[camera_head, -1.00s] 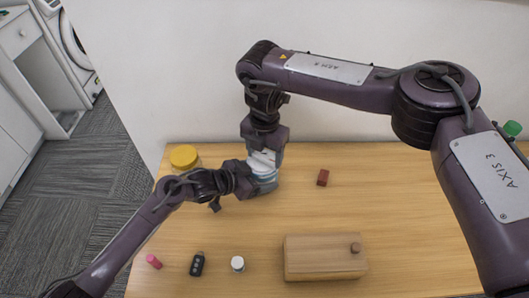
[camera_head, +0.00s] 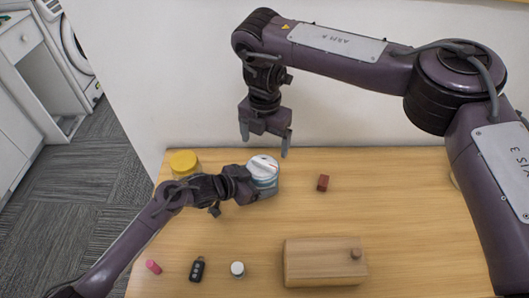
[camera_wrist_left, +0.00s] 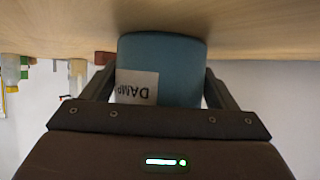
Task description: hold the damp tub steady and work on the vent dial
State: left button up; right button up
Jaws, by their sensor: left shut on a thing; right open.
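The damp tub (camera_head: 268,188) stands on the wooden table, a blue-grey tub with a pale top. The vent dial (camera_head: 263,167) is on that top, and its setting is too small to read. My left gripper (camera_head: 248,185) is shut on the tub's side. In the left wrist view its two fingers (camera_wrist_left: 160,88) flank the tub (camera_wrist_left: 180,60), whose white label reads "DAMP" upside down. My right gripper (camera_head: 265,142) is open and empty, above the tub and clear of the dial.
A yellow-lidded jar (camera_head: 184,162) stands left of the tub, close to my left arm. A dark red block (camera_head: 323,183) lies to the right. A wooden box (camera_head: 322,262), white-capped bottle (camera_head: 237,269), black remote (camera_head: 197,268) and pink piece (camera_head: 153,266) are at the front.

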notch_tip(320, 180, up, 5)
dwell(0.5)
pick_arm(q)
jog(key=o, duration=0.7)
jog(key=shift+a, duration=0.1)
